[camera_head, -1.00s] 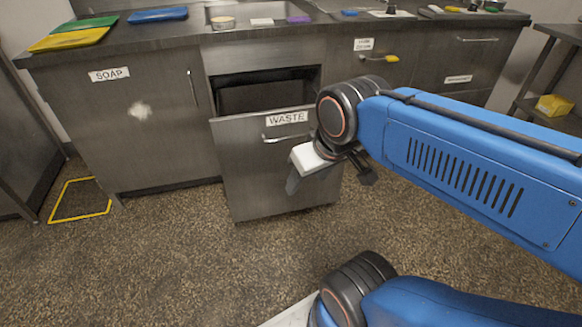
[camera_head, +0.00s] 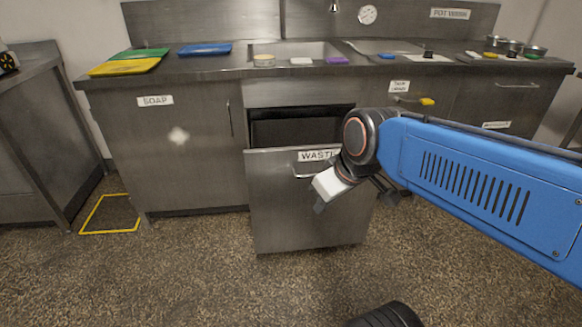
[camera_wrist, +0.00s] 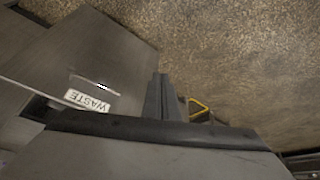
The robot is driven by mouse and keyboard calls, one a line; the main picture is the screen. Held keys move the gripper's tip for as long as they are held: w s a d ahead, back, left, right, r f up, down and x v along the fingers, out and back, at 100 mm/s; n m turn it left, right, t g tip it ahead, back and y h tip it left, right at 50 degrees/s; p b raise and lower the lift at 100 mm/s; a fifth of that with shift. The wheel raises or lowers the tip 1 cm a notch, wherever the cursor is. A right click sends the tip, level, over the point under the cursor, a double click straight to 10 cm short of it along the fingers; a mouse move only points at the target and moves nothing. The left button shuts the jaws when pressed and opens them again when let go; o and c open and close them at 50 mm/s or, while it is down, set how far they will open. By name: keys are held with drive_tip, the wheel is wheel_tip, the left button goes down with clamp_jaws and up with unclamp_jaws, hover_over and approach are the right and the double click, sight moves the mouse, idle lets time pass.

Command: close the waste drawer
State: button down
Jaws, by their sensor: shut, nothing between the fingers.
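The waste drawer (camera_head: 305,210) stands pulled out from the counter, with a dark gap behind its front panel. Its "WASTE" label (camera_head: 316,155) is partly hidden by my arm, and its bar handle (camera_head: 302,174) shows just below. My gripper (camera_head: 320,207) is shut and empty in front of the right part of the drawer front, pointing down and left. Whether it touches the panel cannot be told. In the wrist view, the drawer front (camera_wrist: 105,55) lies to the left of my gripper fingers (camera_wrist: 160,97), with the label seen upside down.
A soap cupboard (camera_head: 180,165) is shut at the left of the drawer. The counter (camera_head: 220,67) above holds coloured boards, a sink and small items. A yellow-outlined floor mark (camera_head: 110,214) lies at left. The speckled floor (camera_head: 230,290) in front is clear.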

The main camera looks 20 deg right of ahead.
drive_tip(key=w+r+n+y, duration=0.2)
drive_tip(key=w+n, duration=0.4)
drive_tip(key=w, duration=0.6)
drive_tip(key=n+t, duration=0.2)
drive_tip(key=n, duration=0.3)
approach(272, 161)
wheel_tip(272, 161, down, 3)
drive_tip(key=s+a, duration=0.2)
drive_tip(key=w, duration=0.3)
drive_tip(key=shift+d+f, duration=0.3)
drive_tip(key=shift+d, duration=0.05)
drive_tip(key=shift+w+d, duration=0.2)
drive_tip(key=shift+w, duration=0.55)
drive_tip(key=w+d, duration=0.3)
drive_tip(key=w, duration=0.7)
drive_tip(key=w+d, duration=0.2)
drive_tip(key=w, duration=0.8)
drive_tip(key=w+d, duration=0.3)
drive_tip(key=w, duration=0.7)
drive_tip(key=shift+d, duration=0.3)
drive_tip(key=shift+s, duration=0.15)
